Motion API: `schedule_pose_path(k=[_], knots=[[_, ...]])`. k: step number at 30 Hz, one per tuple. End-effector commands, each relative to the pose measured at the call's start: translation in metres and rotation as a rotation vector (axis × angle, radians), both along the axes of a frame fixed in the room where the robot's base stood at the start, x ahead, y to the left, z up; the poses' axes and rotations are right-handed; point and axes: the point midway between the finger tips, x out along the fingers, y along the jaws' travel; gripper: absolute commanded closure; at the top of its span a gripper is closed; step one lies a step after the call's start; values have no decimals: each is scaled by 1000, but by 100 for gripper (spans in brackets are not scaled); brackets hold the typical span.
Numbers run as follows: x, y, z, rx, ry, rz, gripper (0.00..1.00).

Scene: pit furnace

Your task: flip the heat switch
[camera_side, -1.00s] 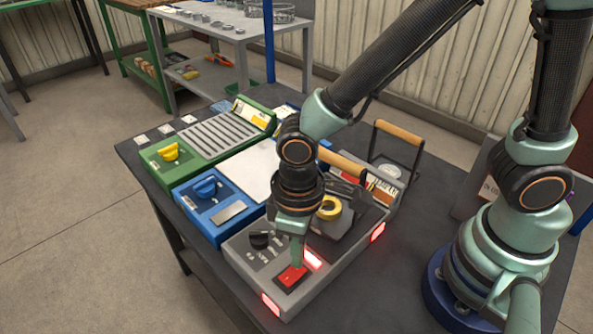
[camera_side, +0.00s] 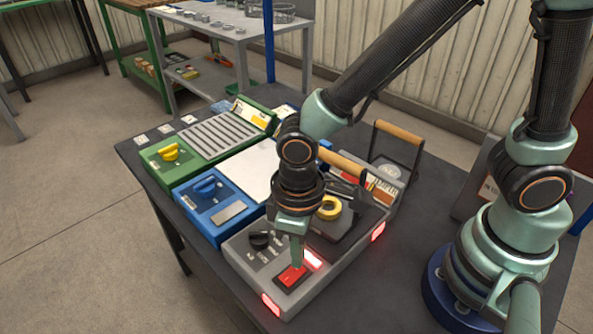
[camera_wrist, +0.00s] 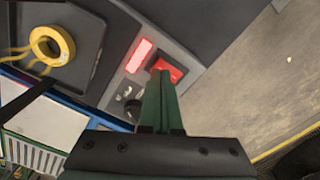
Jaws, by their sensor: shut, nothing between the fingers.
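The red heat switch (camera_side: 292,275) sits in a dark frame near the front corner of the grey unit (camera_side: 335,266). My gripper (camera_side: 297,264) is shut and empty, pointing down with its tips at the switch's upper edge; whether they touch it I cannot tell. In the wrist view the closed green fingers (camera_wrist: 158,80) reach to the red switch (camera_wrist: 168,68) and cover part of it. A lit red lamp (camera_wrist: 139,55) is beside the switch. A black knob (camera_side: 259,239) is on the same panel.
A blue unit (camera_side: 210,206) and a green unit (camera_side: 170,165) stand to the left on the dark table. A yellow ring (camera_side: 329,208) lies on the grey unit behind my gripper. A wooden-handled lid (camera_side: 398,135) is farther back. The table's front edge is close by.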

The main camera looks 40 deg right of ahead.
Motion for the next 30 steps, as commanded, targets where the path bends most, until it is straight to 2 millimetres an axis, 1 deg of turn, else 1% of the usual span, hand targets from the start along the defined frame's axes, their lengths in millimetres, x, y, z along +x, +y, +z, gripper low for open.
schedule_pose_path(k=[9, 30], knots=[[0, 0, -1, 0, 0, 0, 100], [0, 0, -10, 0, 1, 0, 100]])
